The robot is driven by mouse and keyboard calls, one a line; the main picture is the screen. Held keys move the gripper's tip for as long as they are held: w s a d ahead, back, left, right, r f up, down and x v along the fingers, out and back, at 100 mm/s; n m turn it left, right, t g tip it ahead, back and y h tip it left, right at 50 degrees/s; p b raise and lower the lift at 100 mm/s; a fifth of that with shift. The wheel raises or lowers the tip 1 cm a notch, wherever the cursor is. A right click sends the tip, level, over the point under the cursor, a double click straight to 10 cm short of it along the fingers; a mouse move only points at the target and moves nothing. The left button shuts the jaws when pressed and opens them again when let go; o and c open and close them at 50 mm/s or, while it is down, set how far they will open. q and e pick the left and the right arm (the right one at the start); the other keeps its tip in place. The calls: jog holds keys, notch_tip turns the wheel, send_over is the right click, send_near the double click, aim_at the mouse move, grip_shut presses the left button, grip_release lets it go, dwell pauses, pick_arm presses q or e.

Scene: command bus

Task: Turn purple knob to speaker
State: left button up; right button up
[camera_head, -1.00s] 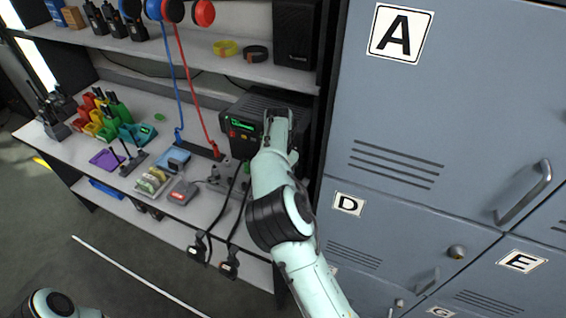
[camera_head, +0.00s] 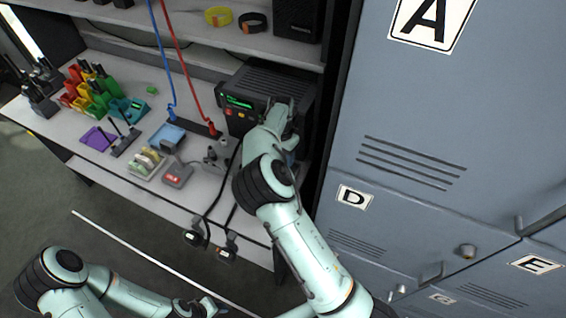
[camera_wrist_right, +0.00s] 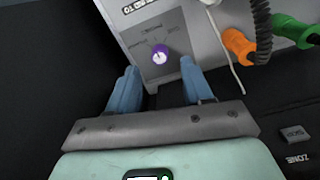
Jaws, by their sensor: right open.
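The purple knob (camera_wrist_right: 160,56) is a round dial with a light centre and pointer, on the grey panel of a device (camera_wrist_right: 150,30) in the right wrist view. Small labels surround it, too blurred to read. My right gripper (camera_wrist_right: 160,84) is open, its two blue fingers on either side and just short of the knob, apart from it. In the head view my right gripper (camera_head: 285,115) is at the front of the black radio unit (camera_head: 262,88), and the knob is hidden there. My left gripper (camera_head: 208,306) is low at the bottom edge, its fingers unclear.
Orange (camera_wrist_right: 238,44) and green (camera_wrist_right: 290,28) plugs with cables sit right of the knob. The shelf (camera_head: 150,98) holds coloured bins, several small devices and a red cable (camera_head: 180,50). Grey lockers (camera_head: 430,130) stand close on the right. Open floor lies in front.

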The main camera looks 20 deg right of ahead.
jog(key=shift+f, duration=2)
grip_shut()
jog(key=shift+n, duration=0.3)
jog(key=n, duration=0.8)
jog(key=shift+n, duration=0.3)
grip_release()
